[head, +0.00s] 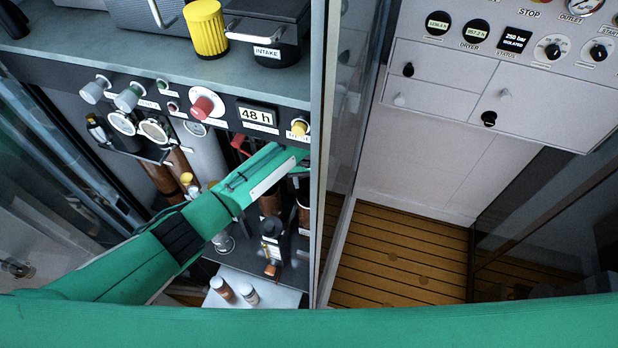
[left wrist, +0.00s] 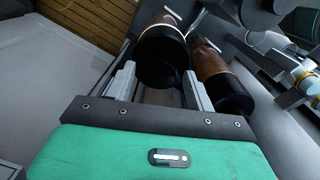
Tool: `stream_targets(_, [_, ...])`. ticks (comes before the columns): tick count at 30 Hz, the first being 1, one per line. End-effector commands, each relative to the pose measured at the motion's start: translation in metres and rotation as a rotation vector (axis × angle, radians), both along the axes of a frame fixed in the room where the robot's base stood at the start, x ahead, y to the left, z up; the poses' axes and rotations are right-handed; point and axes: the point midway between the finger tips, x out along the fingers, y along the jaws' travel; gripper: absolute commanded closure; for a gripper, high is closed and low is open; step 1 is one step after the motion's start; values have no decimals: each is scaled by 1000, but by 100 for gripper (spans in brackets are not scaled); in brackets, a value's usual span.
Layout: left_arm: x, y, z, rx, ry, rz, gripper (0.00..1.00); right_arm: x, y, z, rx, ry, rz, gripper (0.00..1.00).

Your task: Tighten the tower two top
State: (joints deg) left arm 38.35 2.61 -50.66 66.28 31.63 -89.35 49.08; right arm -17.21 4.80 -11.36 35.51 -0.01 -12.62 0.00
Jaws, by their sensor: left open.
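Brown filter towers with black ends hang in the panel bay. One tower (head: 270,204) shows below my left arm in the head view, and another (head: 303,216) is at the right post. I cannot read which is tower two. In the left wrist view, one black tower end (left wrist: 163,62) lies just beyond and between the fingers of my left gripper (left wrist: 160,82), with a second tower (left wrist: 228,88) to its right. My left gripper is open, and no grip on a tower shows. In the head view its fingers (head: 302,168) are largely hidden near the post. My right gripper is out of view.
The panel front above carries knobs, gauges, a red button (head: 203,105) and a "48 h" display (head: 257,115). A glass door edge (head: 325,160) stands right of my left gripper. Small bottles (head: 222,288) stand on a shelf below. The slatted floor (head: 400,255) is clear.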

Motion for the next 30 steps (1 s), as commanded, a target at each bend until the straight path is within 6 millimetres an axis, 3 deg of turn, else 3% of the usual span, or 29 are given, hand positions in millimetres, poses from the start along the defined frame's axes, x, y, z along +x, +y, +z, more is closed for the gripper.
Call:
stream_targets(6, [0,0,0,0,0,0,48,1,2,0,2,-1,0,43])
stream_targets(13, [0,0,0,0,1,0,91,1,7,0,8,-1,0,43])
stream_targets(23, [0,0,1,1,1,-42,91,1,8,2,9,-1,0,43])
stream_targets(30, [0,0,1,1,2,-183,91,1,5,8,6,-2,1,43])
